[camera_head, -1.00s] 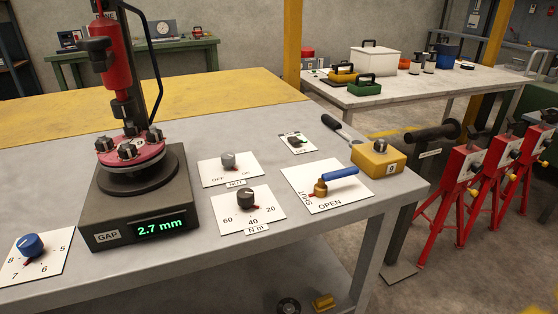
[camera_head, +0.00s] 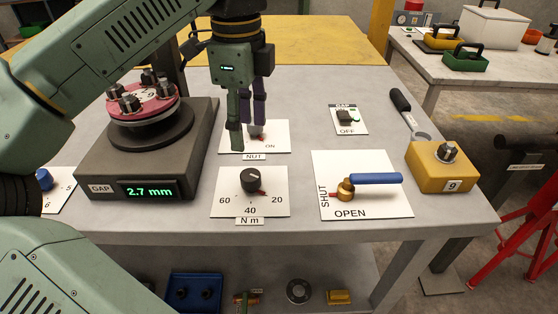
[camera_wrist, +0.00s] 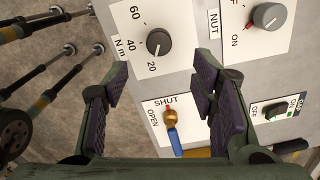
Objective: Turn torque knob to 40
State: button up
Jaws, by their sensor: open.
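The torque knob (camera_head: 250,180) is black and round, on a white plate (camera_head: 225,207) marked 60, 40, 20 and N m. My gripper (camera_head: 248,138) is open and empty, pointing down over the NUT plate, behind the torque knob in the head view. Its two fingers stand apart in the wrist view (camera_wrist: 163,85). Nothing is between the pads. The fingers partly hide the NUT knob in the head view.
The NUT knob (camera_wrist: 268,16) sits beside the torque plate. A blue-handled valve (camera_head: 375,179) and yellow box (camera_head: 440,167) are to the right, a GAP switch (camera_head: 347,117) behind. The gap display block (camera_head: 140,165) with its pink flange (camera_head: 145,105) stands left.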

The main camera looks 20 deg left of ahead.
aim_at(249, 174)
notch_tip(249, 174, down, 10)
jog(key=shift+s+f+p, duration=0.1)
jog(key=shift+f+p, duration=0.15)
jog(key=shift+p, duration=0.5)
jog(key=shift+c, duration=0.4)
jog(key=c, duration=1.1)
jog(key=shift+o, duration=0.2)
